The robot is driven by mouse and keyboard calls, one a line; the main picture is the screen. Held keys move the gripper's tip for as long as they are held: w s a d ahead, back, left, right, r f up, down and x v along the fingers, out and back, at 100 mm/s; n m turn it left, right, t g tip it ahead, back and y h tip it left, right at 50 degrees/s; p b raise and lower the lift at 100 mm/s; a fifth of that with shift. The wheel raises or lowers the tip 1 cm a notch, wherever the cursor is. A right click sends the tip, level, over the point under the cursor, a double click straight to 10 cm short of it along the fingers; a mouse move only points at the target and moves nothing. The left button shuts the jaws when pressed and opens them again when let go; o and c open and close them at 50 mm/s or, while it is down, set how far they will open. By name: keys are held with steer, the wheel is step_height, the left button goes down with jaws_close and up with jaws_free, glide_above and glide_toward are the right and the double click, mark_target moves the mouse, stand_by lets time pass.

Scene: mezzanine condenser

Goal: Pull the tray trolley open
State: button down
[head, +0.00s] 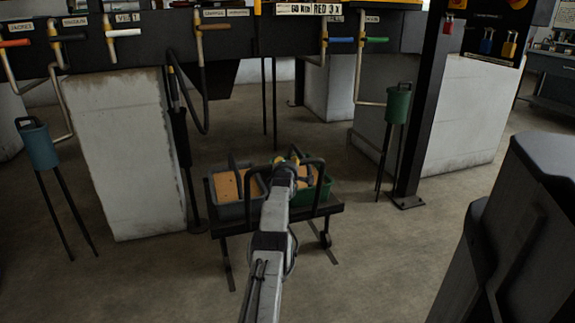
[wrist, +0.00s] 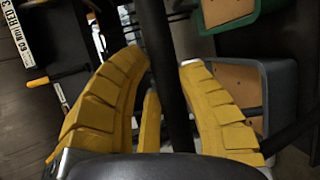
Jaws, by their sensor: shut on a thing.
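The tray trolley (head: 226,228) is a low dark cart in the middle of the head view, under the bench front. It carries a grey bin (head: 229,211) on the left and a green bin (head: 322,192) on the right. My gripper (head: 289,162) is over the trolley between the bins. In the wrist view its yellow fingers (wrist: 165,62) are on either side of a dark bar (wrist: 155,30), shut on it. The bar appears to be the trolley's handle. My arm hides the middle of the trolley. The grey bin also shows in the wrist view (wrist: 276,92).
A pale block (head: 125,150) stands left of the trolley. A dark post (head: 425,110) and a green canister on legs (head: 397,105) stand to the right. A blue canister on legs (head: 38,145) is at far left. Floor in front of the trolley (head: 350,275) is clear.

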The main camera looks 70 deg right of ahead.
steer(key=shift+s+f, duration=0.2)
steer(key=shift+f, duration=0.1)
steer(key=c, duration=0.8)
jaws_free()
steer(key=shift+o, duration=0.3)
steer(key=shift+w+r, duration=0.1)
steer(key=shift+r, duration=0.05)
steer(key=shift+w+d+r, duration=0.1)
steer(key=shift+w+d, duration=0.05)
